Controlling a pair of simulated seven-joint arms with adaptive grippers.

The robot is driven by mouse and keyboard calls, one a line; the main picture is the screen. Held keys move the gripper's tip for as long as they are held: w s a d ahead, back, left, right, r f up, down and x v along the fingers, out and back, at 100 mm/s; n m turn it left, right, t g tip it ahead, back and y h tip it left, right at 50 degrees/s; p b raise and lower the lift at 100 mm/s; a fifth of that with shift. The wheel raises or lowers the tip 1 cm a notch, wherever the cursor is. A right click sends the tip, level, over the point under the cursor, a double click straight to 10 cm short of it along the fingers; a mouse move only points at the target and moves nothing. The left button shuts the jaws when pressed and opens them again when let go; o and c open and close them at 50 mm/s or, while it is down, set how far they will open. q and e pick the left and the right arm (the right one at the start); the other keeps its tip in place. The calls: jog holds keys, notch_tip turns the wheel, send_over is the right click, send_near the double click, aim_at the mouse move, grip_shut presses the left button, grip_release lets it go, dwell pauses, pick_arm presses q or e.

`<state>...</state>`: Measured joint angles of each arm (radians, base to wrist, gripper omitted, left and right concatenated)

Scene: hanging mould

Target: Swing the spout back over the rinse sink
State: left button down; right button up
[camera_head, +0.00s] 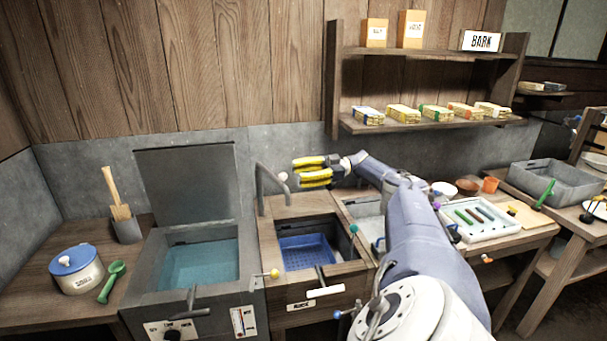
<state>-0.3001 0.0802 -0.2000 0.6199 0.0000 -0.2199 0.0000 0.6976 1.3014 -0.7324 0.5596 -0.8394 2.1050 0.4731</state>
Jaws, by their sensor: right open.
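The grey spout (260,184) stands at the back left corner of the rinse sink's wooden frame, beside the heated tank. Its bent arm slopes down to the right and carries a small white knob (283,176). Its tip shows above the back of the frame; whether it is over the basin I cannot tell. The rinse sink (343,270) holds a blue basket (306,250). My right gripper (297,171) is open, its yellow fingers pointing left, just right of the knob. No contact with the knob is clear. My left gripper is out of view.
The grey tank (140,275) with blue water stands left, its lid (186,184) raised. A lidded pot (77,275) and green scoop (112,281) lie further left. A shelf (430,124) with boxes hangs behind my right arm. A white tray (490,233) is right.

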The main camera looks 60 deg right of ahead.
jog(key=shift+s+d, duration=0.4)
jog(key=shift+d, duration=0.05)
